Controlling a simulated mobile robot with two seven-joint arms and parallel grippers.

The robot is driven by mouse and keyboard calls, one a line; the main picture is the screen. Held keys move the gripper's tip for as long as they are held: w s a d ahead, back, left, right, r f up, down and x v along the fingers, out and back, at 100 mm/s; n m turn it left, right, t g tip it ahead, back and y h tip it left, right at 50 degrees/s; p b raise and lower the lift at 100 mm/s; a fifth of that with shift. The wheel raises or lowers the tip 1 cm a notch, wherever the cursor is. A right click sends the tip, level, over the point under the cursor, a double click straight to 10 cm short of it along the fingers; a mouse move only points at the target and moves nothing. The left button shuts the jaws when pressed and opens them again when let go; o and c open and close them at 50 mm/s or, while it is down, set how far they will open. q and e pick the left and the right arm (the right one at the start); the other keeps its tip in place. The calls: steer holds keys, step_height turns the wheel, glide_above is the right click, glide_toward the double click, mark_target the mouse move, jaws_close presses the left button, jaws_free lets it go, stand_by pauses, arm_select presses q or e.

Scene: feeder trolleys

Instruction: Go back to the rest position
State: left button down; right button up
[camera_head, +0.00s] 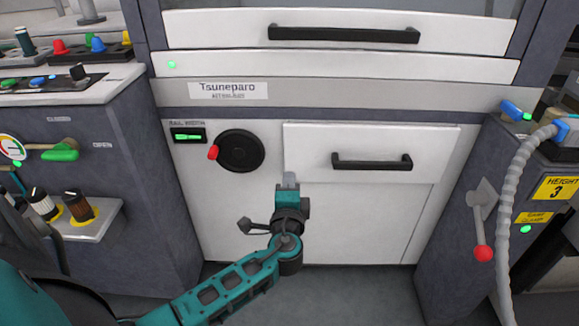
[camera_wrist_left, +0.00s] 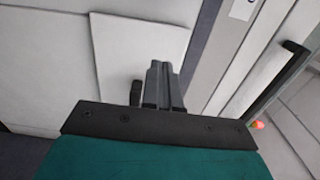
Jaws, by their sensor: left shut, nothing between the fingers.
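My left gripper (camera_head: 290,180) is in the middle of the head view, at the end of the teal arm that comes in from the lower left. Its fingers are shut and hold nothing. They overlap the lower left edge of the white drawer front (camera_head: 300,150), and I cannot tell how far they stand from it. In the left wrist view the shut fingers (camera_wrist_left: 160,68) point toward white panels. My right gripper is in neither view.
The white machine has a drawer handle (camera_head: 372,162), an upper handle (camera_head: 344,34) and a black handwheel (camera_head: 240,150) with a red knob. A dark cabinet with a green-handled valve (camera_head: 60,152) stands left. A red-tipped lever (camera_head: 483,252) and grey hose (camera_head: 510,215) are right.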

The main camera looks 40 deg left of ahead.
arm_select(q)
steer(key=s+d+f+n+g+h, duration=0.45)
steer(key=s+d+f+h, duration=0.6)
steer(key=s+d, duration=0.3)
steer(key=s+d+r+n+h, duration=0.1)
steer(key=s+d+n+h, duration=0.25)
steer(key=d, duration=0.25)
steer(key=s+a+r+y+p, duration=0.2)
steer(key=a+r+p, duration=0.1)
steer(key=r+p, duration=1)
steer(key=p, duration=0.5)
steer(key=shift+s+a+n, duration=0.2)
steer(key=shift+a+n, duration=0.1)
steer(key=shift+a, duration=0.1)
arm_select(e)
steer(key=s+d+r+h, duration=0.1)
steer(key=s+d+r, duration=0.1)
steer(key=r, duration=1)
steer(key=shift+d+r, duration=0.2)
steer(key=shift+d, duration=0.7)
